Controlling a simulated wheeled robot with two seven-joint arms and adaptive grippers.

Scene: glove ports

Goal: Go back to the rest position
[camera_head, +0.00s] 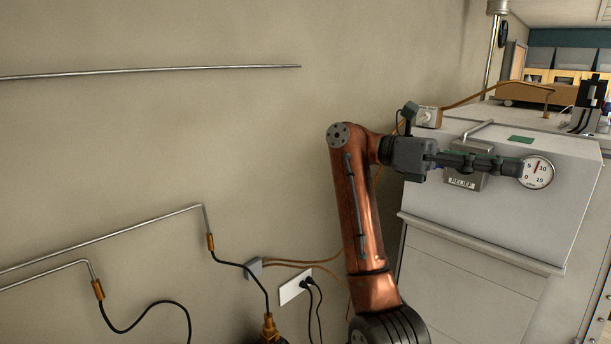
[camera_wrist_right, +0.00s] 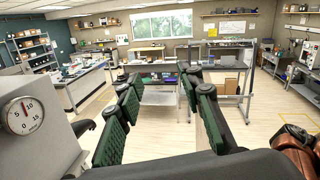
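My right gripper (camera_head: 508,165) is at the end of my copper-coloured arm and points to the right in the head view. Its fingers cross in front of a grey box labelled RELIEF (camera_head: 461,183), and their tips overlap the edge of a round white gauge (camera_head: 538,172). I cannot tell from this how far they are from the cabinet face. In the right wrist view the two green-padded fingers (camera_wrist_right: 163,88) are spread apart with nothing between them. The gauge also shows at the left of that view (camera_wrist_right: 22,115). My left gripper is not in view.
The pale cabinet (camera_head: 490,245) fills the right of the head view. A bare wall with metal pipes (camera_head: 150,72), a white outlet plate (camera_head: 295,287) and dark cables is on the left. The wrist view shows open floor (camera_wrist_right: 250,130), benches and a wheeled table (camera_wrist_right: 160,69) beyond the fingers.

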